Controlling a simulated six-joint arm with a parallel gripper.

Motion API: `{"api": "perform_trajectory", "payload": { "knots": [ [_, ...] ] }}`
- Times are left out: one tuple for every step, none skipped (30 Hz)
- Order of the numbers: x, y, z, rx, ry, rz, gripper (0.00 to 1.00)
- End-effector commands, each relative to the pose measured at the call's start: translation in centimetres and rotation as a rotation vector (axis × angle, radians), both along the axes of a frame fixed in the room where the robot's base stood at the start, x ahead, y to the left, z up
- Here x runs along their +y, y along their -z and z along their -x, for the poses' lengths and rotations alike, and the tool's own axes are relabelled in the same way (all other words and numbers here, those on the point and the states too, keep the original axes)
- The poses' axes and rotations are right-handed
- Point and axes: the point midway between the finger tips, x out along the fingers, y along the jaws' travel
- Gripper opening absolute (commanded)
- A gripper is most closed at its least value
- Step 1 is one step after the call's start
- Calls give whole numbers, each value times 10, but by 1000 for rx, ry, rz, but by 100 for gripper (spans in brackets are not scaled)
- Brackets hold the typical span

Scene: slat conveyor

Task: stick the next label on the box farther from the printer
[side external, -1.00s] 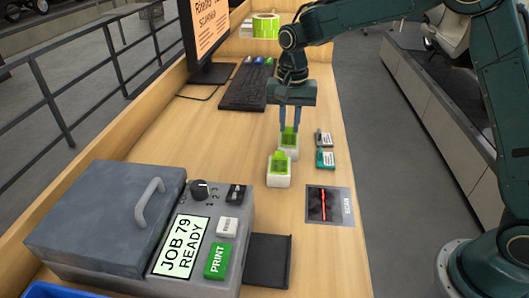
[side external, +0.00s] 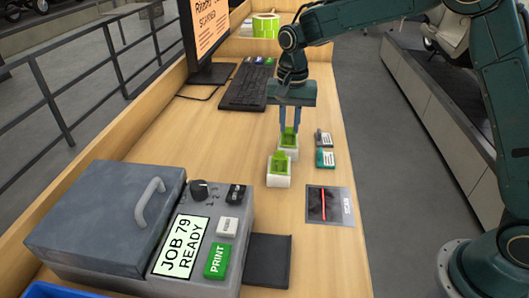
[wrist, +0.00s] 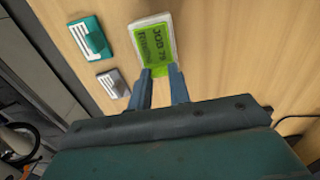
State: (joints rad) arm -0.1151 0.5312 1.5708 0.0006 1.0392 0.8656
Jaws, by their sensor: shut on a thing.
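I cannot tell whether the label touches the box.
A teal item (side external: 325,158) and a grey item (side external: 323,139) lie right of the boxes. A scan pad (side external: 343,206) lies nearer the printer, whose screen (side external: 181,246) reads JOB 79 READY. A keyboard (side external: 247,88) and monitor (side external: 207,35) stand behind. The bench left of the boxes is clear.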

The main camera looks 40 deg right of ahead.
Motion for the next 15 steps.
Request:
{"api": "perform_trajectory", "payload": {
  "knots": [
    [0,1,0,0,0,0,13],
    [0,1,0,0,0,0,13],
    [0,1,0,0,0,0,13],
    [0,1,0,0,0,0,13],
    [0,2,0,0,0,0,13],
    [0,2,0,0,0,0,13],
    [0,2,0,0,0,0,13],
    [0,2,0,0,0,0,13],
    [0,3,0,0,0,0,13],
    [0,3,0,0,0,0,13],
    [0,3,0,0,0,0,13],
    [0,3,0,0,0,0,13],
    [0,3,0,0,0,0,13],
    [0,4,0,0,0,0,13],
    [0,4,0,0,0,0,13]
  ]
}}
